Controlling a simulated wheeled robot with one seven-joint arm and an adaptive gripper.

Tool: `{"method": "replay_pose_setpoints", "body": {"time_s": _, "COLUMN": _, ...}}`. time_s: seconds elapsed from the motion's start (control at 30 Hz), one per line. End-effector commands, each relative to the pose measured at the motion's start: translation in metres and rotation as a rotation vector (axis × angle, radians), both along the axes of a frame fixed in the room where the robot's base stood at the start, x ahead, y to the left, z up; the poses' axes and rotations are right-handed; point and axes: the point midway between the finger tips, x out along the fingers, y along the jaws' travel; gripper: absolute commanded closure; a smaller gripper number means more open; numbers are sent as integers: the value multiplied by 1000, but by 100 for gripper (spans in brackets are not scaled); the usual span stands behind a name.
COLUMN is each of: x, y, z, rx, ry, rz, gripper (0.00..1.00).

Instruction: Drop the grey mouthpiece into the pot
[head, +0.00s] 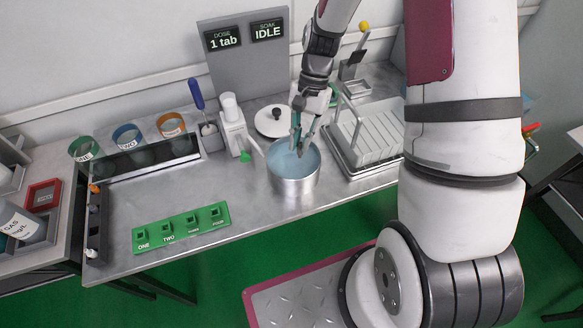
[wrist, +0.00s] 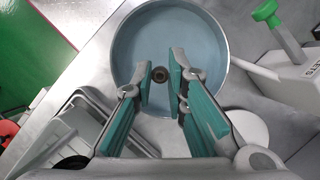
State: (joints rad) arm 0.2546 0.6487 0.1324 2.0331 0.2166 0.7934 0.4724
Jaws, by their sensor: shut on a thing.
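The pot (head: 294,184) is a round metal vessel on the bench, with blue-grey liquid or lining inside. It also fills the upper middle of the wrist view (wrist: 167,30). My gripper (head: 301,146) points down over the pot's opening, its teal-padded fingertips at about rim height. In the wrist view, my gripper (wrist: 160,76) is shut on the small grey mouthpiece (wrist: 160,74), seen end-on as a dark round ring between the fingertips, over the pot's inside.
A lid (head: 274,120) lies behind the pot. A green holder (head: 182,228) lies at the front. The bench's left middle is clear.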

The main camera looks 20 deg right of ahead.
Motion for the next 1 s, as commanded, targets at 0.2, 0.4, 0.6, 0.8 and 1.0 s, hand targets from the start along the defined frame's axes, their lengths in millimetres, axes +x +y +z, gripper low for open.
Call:
{"method": "replay_pose_setpoints", "body": {"time_s": 0.2, "x": 0, "y": 0, "z": -8, "rx": 0, "ry": -2, "rz": 1, "gripper": 96}}
{"method": "replay_pose_setpoints", "body": {"time_s": 0.4, "x": 0, "y": 0, "z": -7, "rx": 0, "ry": -1, "rz": 1, "gripper": 96}}
{"method": "replay_pose_setpoints", "body": {"time_s": 0.6, "x": 0, "y": 0, "z": -7, "rx": 0, "ry": -1, "rz": 1, "gripper": 63}}
{"method": "replay_pose_setpoints", "body": {"time_s": 0.8, "x": 0, "y": 0, "z": -7, "rx": 0, "ry": -1, "rz": 1, "gripper": 63}}
{"method": "replay_pose_setpoints", "body": {"time_s": 1.0, "x": 5, "y": -4, "z": 6, "rx": -1, "ry": -4, "rz": 0, "gripper": 63}}
